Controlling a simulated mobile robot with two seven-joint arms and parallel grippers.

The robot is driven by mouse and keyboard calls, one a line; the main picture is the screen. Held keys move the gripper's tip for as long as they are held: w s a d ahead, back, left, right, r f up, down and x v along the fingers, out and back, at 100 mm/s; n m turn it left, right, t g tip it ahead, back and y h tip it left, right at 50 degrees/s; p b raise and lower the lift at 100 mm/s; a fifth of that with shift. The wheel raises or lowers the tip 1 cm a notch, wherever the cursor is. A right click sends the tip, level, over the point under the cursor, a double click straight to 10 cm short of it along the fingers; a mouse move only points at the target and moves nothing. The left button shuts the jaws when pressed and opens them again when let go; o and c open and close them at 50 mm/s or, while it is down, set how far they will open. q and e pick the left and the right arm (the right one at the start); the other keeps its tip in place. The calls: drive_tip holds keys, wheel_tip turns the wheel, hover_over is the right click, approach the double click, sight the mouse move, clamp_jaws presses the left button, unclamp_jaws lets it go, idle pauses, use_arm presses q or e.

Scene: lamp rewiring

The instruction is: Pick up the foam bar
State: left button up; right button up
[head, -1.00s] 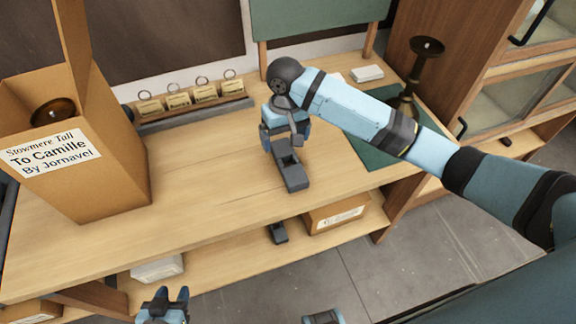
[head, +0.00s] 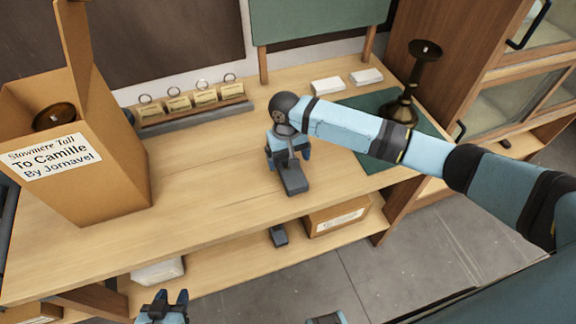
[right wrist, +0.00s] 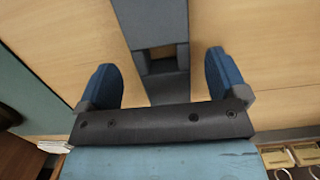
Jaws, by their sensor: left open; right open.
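The foam bar seems to be the dark grey bar (head: 293,182) on the wooden table near its front edge. Its near end shows in the head view; my right gripper (head: 287,154) covers the rest from above. In the right wrist view the dark grey bar (right wrist: 152,22) runs between the two blue fingers of my right gripper (right wrist: 162,78). A square notch shows in it. The fingers are spread, with a gap on both sides of the bar. My left gripper (head: 167,298) is open and empty, low at the bottom of the head view, in front of the table.
A tall open cardboard box (head: 110,175) with a label stands on the left of the table (head: 200,200). A card rack (head: 195,115) is at the back. A brass lamp stand (head: 405,108) is on a green mat (head: 385,155). White blocks (head: 328,85) lie behind my right arm.

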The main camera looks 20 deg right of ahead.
drive_tip(key=shift+s+f, duration=0.15)
drive_tip(key=shift+f, duration=1.3)
drive_tip(key=c, duration=1)
